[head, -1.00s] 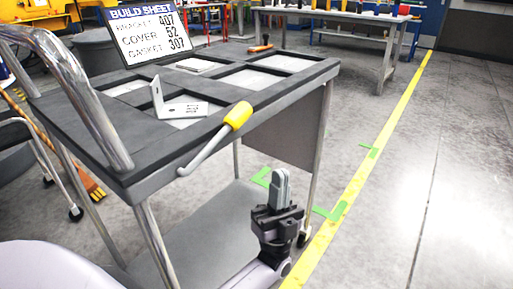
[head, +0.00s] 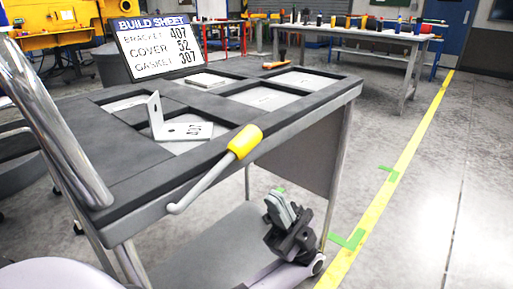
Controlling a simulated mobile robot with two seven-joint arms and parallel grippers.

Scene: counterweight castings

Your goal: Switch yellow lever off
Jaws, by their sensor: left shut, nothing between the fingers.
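The yellow lever (head: 245,142) is a grey rod with a yellow grip on the near side of a dark cart (head: 95,179). Its rod runs down and left to a bent end, and the grip is at the upper right, by the cart's top edge. My left gripper (head: 277,207) is shut and empty. In the picture it is below and to the right of the lever, apart from it, with its fingers pointing up. My right gripper is not in view.
The cart top has recessed compartments, with a white angle bracket (head: 172,130) in one. A build sheet sign (head: 158,47) stands at its back. A workbench (head: 345,36) with several items is behind. The floor at right is clear, with a yellow line (head: 408,156).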

